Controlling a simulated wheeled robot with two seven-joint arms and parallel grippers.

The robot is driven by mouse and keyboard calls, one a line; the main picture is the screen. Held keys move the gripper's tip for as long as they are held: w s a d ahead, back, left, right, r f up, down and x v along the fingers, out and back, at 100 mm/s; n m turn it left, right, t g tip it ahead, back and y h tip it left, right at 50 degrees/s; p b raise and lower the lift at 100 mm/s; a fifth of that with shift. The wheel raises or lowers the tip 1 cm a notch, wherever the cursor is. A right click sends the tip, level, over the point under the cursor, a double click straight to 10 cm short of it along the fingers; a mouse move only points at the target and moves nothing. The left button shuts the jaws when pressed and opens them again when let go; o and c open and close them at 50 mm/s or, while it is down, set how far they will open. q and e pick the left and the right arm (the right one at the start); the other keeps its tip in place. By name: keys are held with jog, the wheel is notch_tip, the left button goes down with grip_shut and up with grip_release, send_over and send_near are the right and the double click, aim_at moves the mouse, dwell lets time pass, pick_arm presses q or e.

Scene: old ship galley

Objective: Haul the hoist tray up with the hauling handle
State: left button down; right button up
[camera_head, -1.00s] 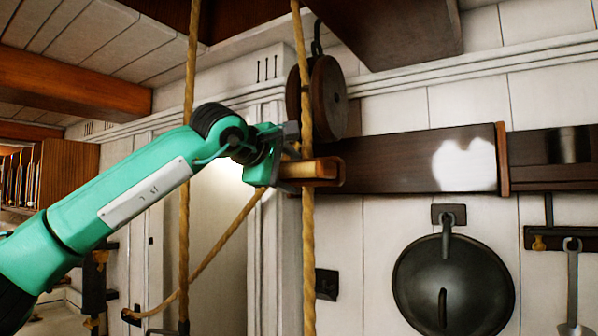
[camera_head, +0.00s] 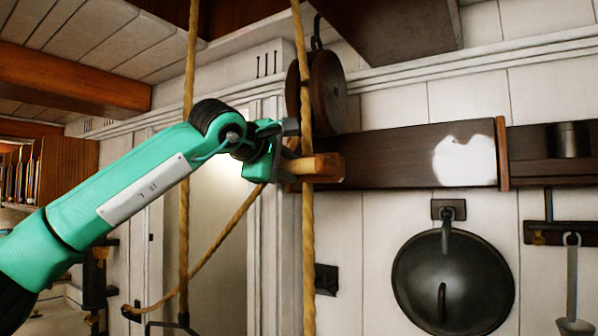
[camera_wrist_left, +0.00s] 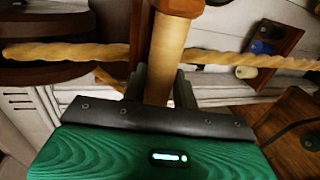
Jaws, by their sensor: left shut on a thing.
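In the left wrist view, the handle (camera_wrist_left: 170,45) stands between the two dark fingers (camera_wrist_left: 160,85), with the rope running across behind. A second vertical rope (camera_head: 187,110) hangs further left and ends at a dark metal bracket (camera_head: 180,324) at the bottom edge, perhaps the top of the hoist tray's hanger. The tray itself is out of view. My right gripper is not in view.
A round wooden pulley block (camera_head: 328,92) hangs just above the handle. A dark shelf (camera_head: 400,158) lies behind it on the wall. A slack rope (camera_head: 215,250) slants down left to a wall fitting. A black pan lid (camera_head: 452,285) hangs at the right.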

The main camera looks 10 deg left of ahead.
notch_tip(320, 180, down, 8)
jog(key=b, duration=0.7)
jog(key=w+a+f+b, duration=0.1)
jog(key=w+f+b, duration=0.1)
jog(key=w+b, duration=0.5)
pick_arm(q)
notch_tip(320, 180, down, 22)
jog(key=s+b, duration=0.2)
jog(key=b, duration=0.1)
jog(key=shift+d+r+b, duration=0.15)
jog(key=shift+d+b, duration=0.15)
jog(key=shift+d, duration=0.1)
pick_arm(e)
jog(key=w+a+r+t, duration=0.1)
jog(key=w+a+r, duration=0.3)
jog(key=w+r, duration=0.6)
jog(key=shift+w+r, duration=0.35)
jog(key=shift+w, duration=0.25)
pick_arm(q)
jog(key=shift+s, duration=0.1)
